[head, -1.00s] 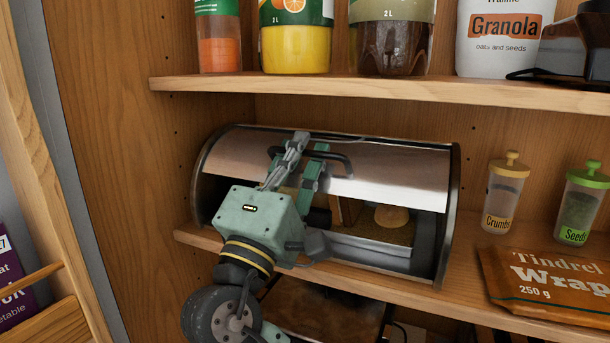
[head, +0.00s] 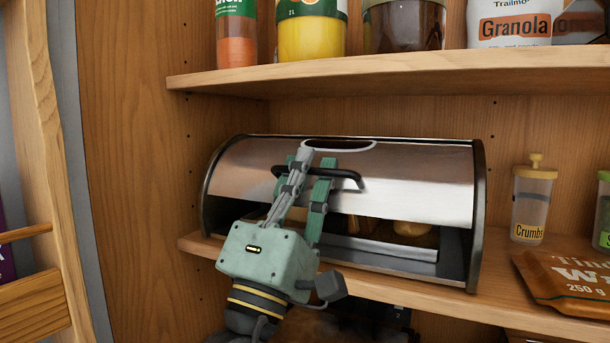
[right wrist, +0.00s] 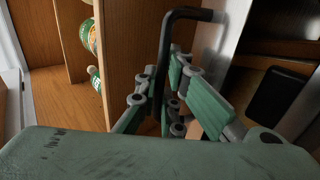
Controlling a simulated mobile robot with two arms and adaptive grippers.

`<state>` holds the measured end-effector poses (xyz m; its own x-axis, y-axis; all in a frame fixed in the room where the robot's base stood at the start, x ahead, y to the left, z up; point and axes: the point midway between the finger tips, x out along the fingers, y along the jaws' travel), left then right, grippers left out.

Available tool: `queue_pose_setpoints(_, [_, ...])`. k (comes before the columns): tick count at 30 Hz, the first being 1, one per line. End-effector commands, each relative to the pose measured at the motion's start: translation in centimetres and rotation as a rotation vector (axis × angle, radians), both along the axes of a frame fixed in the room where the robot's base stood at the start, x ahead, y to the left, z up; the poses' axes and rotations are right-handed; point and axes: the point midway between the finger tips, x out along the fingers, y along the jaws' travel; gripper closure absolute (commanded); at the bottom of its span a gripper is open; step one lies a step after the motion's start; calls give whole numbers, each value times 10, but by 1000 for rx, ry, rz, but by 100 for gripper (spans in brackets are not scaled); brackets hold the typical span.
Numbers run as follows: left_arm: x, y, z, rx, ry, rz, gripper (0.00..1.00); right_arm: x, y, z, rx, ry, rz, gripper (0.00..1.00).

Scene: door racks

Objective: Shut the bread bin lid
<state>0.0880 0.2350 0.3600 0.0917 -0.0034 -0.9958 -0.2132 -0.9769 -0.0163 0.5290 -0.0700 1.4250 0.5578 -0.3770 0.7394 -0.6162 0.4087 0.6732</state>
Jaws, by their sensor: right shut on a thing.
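The bread bin (head: 477,245) stands on the middle shelf in the head view. Its curved brushed-metal lid (head: 420,185) is partly lowered, with a gap along the lower front. Bread (head: 411,229) shows through this gap. My right gripper (head: 308,172) is shut on the lid's black bar handle (head: 345,174). In the right wrist view, the handle (right wrist: 185,14) runs down between the fingers (right wrist: 172,88). The gripper covers the left part of the opening. My left gripper is not in view.
A wooden side wall (head: 140,180) is left of the bin.

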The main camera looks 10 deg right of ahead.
Motion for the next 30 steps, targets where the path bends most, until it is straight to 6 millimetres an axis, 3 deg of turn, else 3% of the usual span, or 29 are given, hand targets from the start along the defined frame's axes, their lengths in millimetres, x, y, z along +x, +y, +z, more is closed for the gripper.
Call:
queue_pose_setpoints(6, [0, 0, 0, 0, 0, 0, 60, 0, 0, 0, 0, 0, 2, 100])
queue_pose_setpoints(7, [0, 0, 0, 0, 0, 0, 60, 0, 0, 0, 0, 0, 2, 91])
queue_pose_setpoints(10, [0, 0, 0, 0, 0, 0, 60, 0, 0, 0, 0, 0, 1, 84])
queue_pose_setpoints(19, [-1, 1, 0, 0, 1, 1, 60, -1, 1, -1, 0, 1, 1, 84])
queue_pose_setpoints(30, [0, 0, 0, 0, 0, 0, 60, -29, 21, -41, 1, 4, 3, 84])
